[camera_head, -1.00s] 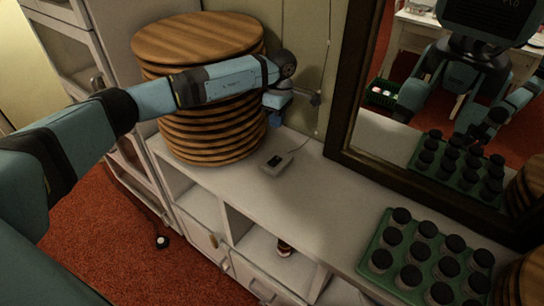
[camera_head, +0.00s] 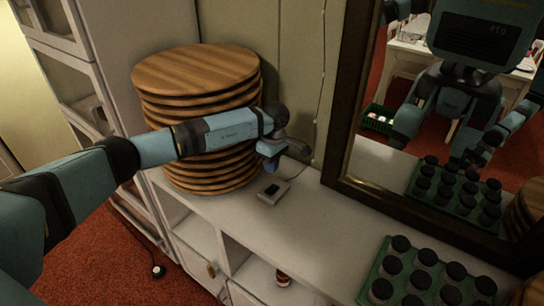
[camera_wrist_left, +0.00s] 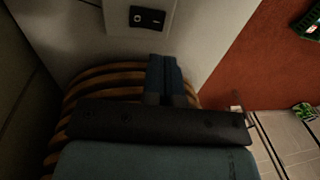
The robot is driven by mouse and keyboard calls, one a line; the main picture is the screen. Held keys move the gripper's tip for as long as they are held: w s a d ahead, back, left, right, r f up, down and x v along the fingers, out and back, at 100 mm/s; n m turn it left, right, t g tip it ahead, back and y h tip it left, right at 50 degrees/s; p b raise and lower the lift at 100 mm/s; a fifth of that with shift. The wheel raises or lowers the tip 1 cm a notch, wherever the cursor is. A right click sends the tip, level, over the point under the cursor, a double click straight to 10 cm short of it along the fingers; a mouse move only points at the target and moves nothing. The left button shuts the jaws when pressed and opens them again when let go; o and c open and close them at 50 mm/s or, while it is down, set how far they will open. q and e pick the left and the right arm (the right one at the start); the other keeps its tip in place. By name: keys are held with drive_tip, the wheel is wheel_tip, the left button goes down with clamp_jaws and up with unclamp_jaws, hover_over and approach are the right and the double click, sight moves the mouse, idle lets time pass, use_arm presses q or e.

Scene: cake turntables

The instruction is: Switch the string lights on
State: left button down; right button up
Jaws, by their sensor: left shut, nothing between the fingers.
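A small grey switch box (camera_head: 273,192) with a dark rocker sits on the white cabinet top, in front of the stack of round wooden boards. In the left wrist view its black rocker switch (camera_wrist_left: 147,18) shows a round mark on the left and a bar mark on the right. My left gripper (camera_head: 270,164) points down just above and behind the box, apart from it, its fingers shut and empty. Its closed blue fingers also show in the left wrist view (camera_wrist_left: 164,72). A thin cord (camera_head: 321,90) runs down the wall to the cabinet top. My right gripper is not directly visible.
The tall stack of wooden boards (camera_head: 195,72) stands close beside my left forearm. A dark-framed mirror (camera_head: 345,110) leans at the right, reflecting me. A green tray of dark-lidded jars (camera_head: 375,270) is at the front right. The cabinet top (camera_head: 310,225) between is clear.

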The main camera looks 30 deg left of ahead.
sight(271, 190)
use_arm(q)
drive_tip(key=f, duration=0.5)
drive_tip(key=s+f, duration=0.1)
drive_tip(key=f, duration=0.2)
drive_tip(key=shift+f, duration=0.1)
drive_tip(key=shift+s+f, duration=0.1)
drive_tip(key=shift+f, duration=0.3)
drive_tip(key=shift+r, duration=0.15)
drive_tip(key=shift+b, duration=0.3)
drive_tip(key=shift+w+r+b, duration=0.3)
drive_tip(key=shift+w+b, duration=0.15)
drive_tip(key=shift+w, duration=0.3)
